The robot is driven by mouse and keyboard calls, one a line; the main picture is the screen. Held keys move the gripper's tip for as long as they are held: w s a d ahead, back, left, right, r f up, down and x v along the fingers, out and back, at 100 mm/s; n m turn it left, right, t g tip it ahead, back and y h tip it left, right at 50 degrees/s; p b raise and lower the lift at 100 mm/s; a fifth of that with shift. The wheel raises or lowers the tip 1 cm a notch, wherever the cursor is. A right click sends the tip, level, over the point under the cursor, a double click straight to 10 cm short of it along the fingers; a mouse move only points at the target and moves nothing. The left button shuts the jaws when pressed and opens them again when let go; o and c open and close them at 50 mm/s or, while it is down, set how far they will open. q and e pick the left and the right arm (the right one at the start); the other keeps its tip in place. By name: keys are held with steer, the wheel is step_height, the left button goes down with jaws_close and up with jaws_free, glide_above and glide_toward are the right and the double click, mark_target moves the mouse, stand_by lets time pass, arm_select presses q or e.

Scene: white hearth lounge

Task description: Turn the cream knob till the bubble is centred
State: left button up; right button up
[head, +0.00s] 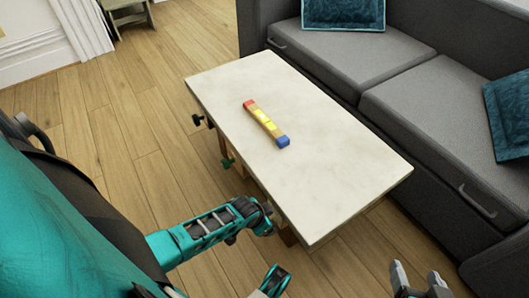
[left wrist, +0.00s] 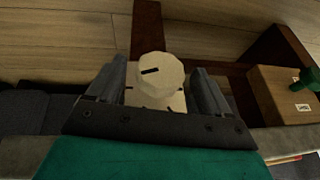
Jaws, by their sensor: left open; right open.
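The cream knob (left wrist: 168,70), faceted with a dark pointer mark, shows in the left wrist view. My left gripper (left wrist: 157,88) is open, with its fingers on either side of the knob and a gap showing beside it. In the head view the knob and these fingers are hidden. The level (head: 265,121), with a red end, a blue end and a yellow vial, lies on the white tabletop (head: 340,165). The bubble is too small to make out. My right gripper (head: 420,283) is open and empty at the bottom right, away from the table.
A black knob (head: 198,120) and a green knob (head: 228,163) stick out from the table's left side. The green knob (left wrist: 304,80) also shows on a labelled wooden block (left wrist: 283,98). A grey sofa (head: 410,85) stands close behind the table. Open wooden floor lies left.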

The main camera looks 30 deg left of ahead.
arm_select(q)
steer(key=c, duration=1)
steer(key=shift+c, duration=0.2)
steer(key=shift+a, duration=0.1)
